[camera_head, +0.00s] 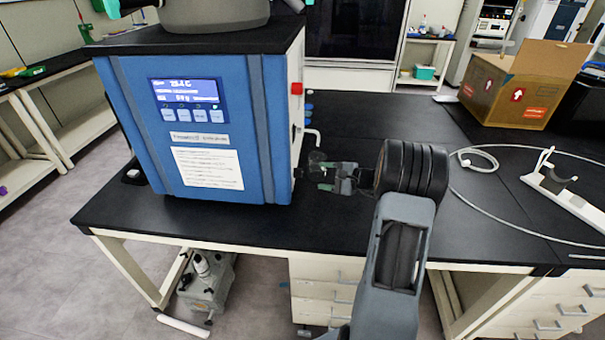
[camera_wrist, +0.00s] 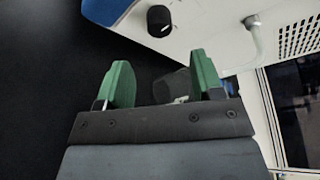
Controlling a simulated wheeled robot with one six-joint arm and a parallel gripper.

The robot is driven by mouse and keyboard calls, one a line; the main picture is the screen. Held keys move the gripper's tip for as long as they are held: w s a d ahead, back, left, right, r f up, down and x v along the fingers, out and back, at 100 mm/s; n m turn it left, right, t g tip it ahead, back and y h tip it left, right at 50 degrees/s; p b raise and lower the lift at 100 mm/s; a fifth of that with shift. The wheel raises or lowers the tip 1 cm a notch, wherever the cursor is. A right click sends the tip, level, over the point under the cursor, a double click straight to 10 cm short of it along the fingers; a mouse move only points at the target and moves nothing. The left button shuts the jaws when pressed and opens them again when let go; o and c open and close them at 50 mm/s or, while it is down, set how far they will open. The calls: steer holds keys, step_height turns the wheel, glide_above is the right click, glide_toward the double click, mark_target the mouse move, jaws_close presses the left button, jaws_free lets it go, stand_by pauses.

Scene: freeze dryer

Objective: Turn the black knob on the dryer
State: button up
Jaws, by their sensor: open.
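The dryer (camera_head: 265,130) is a blue-fronted box with a lit display, standing on the black bench. Its black knob (camera_wrist: 159,20) shows in the wrist view on the pale side panel, round with a small white mark, beyond the fingertips. In the head view the knob is small and hard to make out beside my gripper. My gripper (camera_head: 322,174) is close to the dryer's right side. In the wrist view its two green fingers (camera_wrist: 162,78) are apart, with the knob ahead of the gap and not between them. A dark grey shape shows behind the right finger; I cannot tell what it is.
A pale bent pipe (camera_wrist: 256,38) sticks out of the side panel near the knob. A red switch (camera_head: 296,88) sits higher up. A cardboard box (camera_head: 515,90) and a white stand (camera_head: 565,195) with tubing are at the right. The bench behind my gripper is clear.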

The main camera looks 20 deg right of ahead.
mark_target(298, 173)
steer(key=x, duration=0.8)
steer(key=shift+p, duration=0.35)
steer(key=shift+w+a, duration=0.1)
steer(key=shift+a, duration=0.05)
steer(key=shift+c, duration=0.3)
steer(key=c, duration=0.9)
steer(key=shift+o, duration=0.2)
